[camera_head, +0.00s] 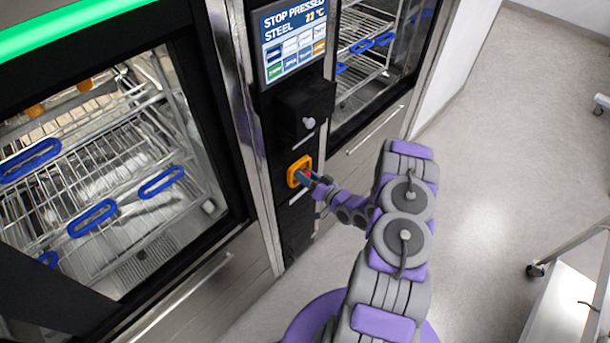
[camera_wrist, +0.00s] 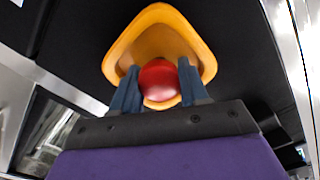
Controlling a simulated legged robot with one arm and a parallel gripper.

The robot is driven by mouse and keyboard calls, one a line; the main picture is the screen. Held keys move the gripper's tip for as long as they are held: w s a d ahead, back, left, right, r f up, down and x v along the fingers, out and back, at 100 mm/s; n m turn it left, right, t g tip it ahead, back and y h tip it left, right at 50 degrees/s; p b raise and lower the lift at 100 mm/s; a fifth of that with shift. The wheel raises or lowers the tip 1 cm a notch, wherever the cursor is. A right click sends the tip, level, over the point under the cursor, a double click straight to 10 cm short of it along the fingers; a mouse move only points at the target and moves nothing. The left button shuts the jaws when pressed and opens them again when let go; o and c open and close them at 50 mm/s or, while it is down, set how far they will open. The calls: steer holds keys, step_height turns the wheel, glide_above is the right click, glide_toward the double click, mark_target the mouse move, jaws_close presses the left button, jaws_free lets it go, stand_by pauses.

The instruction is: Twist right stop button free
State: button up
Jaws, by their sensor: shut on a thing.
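The stop button (camera_wrist: 158,80) is a round red knob inside an orange-yellow guard (camera_wrist: 160,22), shown large in the wrist view. In the head view the orange guard (camera_head: 299,171) is on the black panel between the two washers, below the screen. My gripper (camera_wrist: 159,86) has its two blue fingers on either side of the red knob, inside the guard, and is shut on it. In the head view my gripper (camera_head: 304,178) reaches the guard from the right, and the red knob is hidden.
The left washer (camera_head: 95,170) has a glass door with wire racks and blue handles behind it. The right washer (camera_head: 370,50) also holds racks. A black box (camera_head: 304,105) juts out above the guard. A cart (camera_head: 570,290) stands at right; the floor between is clear.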

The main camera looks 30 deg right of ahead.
steer(key=shift+d, duration=0.15)
steer(key=o, duration=0.8)
steer(key=shift+d, duration=0.1)
steer(key=p+v, duration=0.1)
steer(key=v, duration=1.6)
steer(key=shift+s, duration=0.15)
